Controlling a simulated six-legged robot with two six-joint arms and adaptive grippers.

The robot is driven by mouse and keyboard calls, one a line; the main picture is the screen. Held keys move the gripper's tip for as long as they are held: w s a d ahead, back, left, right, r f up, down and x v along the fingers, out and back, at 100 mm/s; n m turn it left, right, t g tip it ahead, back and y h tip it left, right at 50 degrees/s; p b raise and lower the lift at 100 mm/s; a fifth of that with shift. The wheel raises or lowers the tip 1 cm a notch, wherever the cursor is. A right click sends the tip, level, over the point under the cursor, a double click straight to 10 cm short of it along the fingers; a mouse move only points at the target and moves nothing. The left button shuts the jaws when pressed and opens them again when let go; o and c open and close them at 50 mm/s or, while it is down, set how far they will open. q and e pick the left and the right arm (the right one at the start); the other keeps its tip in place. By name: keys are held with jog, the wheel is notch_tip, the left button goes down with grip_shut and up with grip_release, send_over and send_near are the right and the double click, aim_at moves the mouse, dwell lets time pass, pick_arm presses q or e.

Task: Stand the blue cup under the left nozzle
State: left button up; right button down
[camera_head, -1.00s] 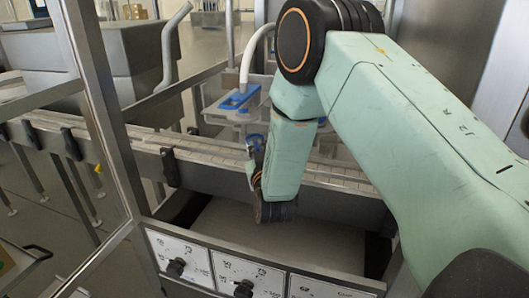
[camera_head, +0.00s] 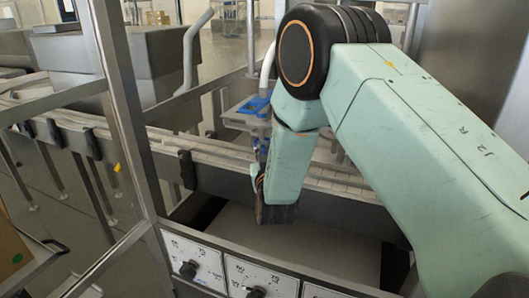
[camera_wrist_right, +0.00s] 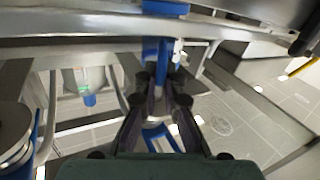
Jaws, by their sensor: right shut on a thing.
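My right gripper (camera_wrist_right: 161,82) is shut with blue showing between its fingertips; I take this as the blue cup (camera_wrist_right: 160,70), though its outline is mostly hidden by the fingers. In the head view the right arm reaches down, and its end covers most of the gripper. A small blue part (camera_head: 261,144) shows just left of the arm there, below the blue-topped filling head (camera_head: 253,104). A blue block (camera_wrist_right: 165,8) shows above the fingertips in the wrist view. I cannot tell how the cup lines up with the left nozzle. The left gripper is out of view.
A conveyor rail (camera_head: 218,158) runs across behind the arm. A metal frame post (camera_head: 128,105) stands at the left. White dial panels (camera_head: 192,262) lie in front. A blue-tipped part (camera_wrist_right: 89,100) shows left of the fingers in the wrist view.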

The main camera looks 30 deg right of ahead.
jog(key=shift+w+a+f, duration=0.1)
jog(key=shift+a+f, duration=0.05)
jog(key=shift+a, duration=0.2)
dwell(0.3)
jog(key=c, duration=1.4)
grip_release()
jog(key=v, duration=1.2)
jog(key=shift+a, duration=0.1)
